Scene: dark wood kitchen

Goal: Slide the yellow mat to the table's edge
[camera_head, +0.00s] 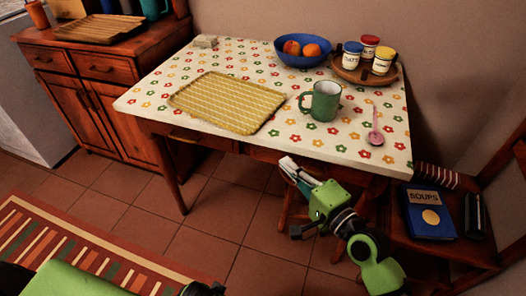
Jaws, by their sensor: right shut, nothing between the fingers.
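The yellow mat (227,103), with a pale grid pattern, lies flat on the left half of the table (335,143), which has a flower-print top. The mat's front corner is close to the table's front edge. My right gripper (288,164) is shut and empty. It shows in front of the table, at or just below its front edge, right of the mat and not touching it. My left gripper is not in view.
A green mug (323,101) stands right of the mat, with a pink spoon (375,128) further right. A blue bowl of fruit (302,53) and a wooden tray of jars (342,70) stand behind. A chair (440,245) with a blue book (428,212) is at the right.

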